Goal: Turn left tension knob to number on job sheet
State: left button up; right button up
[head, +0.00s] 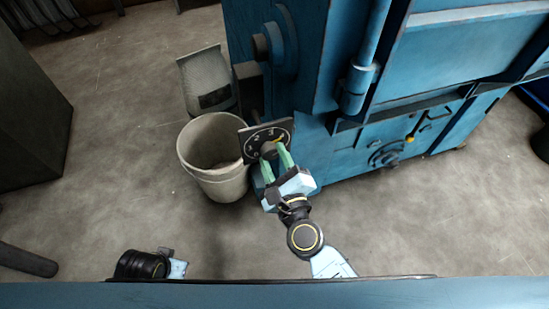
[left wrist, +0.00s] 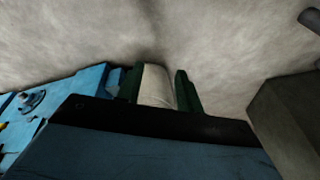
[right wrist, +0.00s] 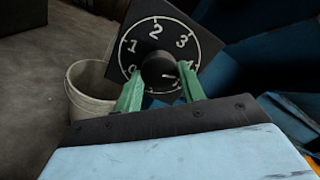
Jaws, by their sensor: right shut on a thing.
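A black square dial plate (right wrist: 190,30) with white numbers sits on the blue machine's left side; it also shows in the head view (head: 249,151). Its digits 1, 2 and 3 read clearly; 0 and 4 are partly covered by my fingers. The round dark knob (right wrist: 158,68) is at its centre, with a small white mark at its lower right. My right gripper (head: 273,158) is shut on the knob, one green finger on each side. My left gripper (left wrist: 157,88) is open and empty, low at the left in the head view. No job sheet can be made out.
A whitish bucket (head: 214,160) stands on the floor just left of the dial. A grey bin-like container (head: 205,80) is behind it. The blue machine (head: 300,80) fills the right side, with a handwheel (head: 387,155) on its front. Floor at lower left is mostly clear.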

jog(key=o, duration=1)
jog(key=shift+c, duration=0.2)
jog(key=shift+s, duration=0.1)
jog(key=v, duration=1.3)
jog(key=shift+s, duration=0.15)
